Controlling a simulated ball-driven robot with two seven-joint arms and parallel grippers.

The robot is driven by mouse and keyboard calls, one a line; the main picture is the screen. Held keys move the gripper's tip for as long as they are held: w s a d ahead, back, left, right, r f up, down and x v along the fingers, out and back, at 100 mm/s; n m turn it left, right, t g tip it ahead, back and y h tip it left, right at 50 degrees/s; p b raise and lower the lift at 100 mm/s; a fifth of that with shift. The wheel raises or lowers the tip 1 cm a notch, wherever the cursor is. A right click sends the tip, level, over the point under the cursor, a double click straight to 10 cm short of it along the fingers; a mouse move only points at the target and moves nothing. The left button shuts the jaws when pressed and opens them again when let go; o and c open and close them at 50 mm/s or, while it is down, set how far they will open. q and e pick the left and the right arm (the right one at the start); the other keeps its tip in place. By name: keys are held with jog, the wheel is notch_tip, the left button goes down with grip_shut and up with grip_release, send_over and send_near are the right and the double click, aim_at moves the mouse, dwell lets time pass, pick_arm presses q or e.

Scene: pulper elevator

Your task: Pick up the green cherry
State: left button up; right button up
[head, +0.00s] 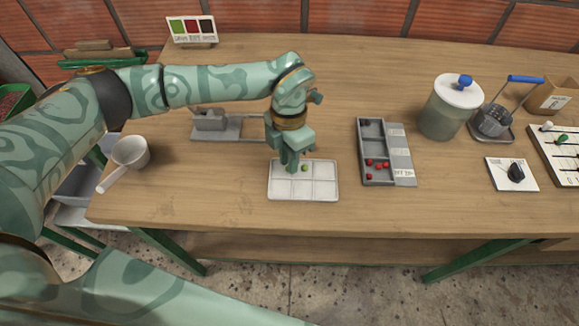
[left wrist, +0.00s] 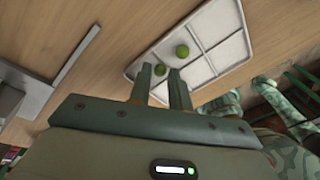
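A white tray (head: 330,194) with shallow square compartments lies near the front middle of the table. One green cherry (head: 305,168) shows in it, just right of my left gripper (head: 292,169). The left wrist view shows two green cherries on the tray: one farther up (left wrist: 182,51), and one nearer (left wrist: 160,69), in line with the gap between the fingertips of my left gripper (left wrist: 159,71). The fingers point down at the tray and stand apart. I cannot tell whether they touch the nearer cherry. My right gripper is not in view.
A grey divided box (head: 361,150) with red and dark cherries stands right of the tray. A lidded jar (head: 441,108) and a blue-handled device (head: 494,120) are farther right. A scoop (head: 129,153) lies left. A grey fixture (head: 210,121) is behind the tray.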

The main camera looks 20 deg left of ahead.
pick_arm(q)
jog(key=shift+f, duration=0.2)
grip_shut()
dwell(0.3)
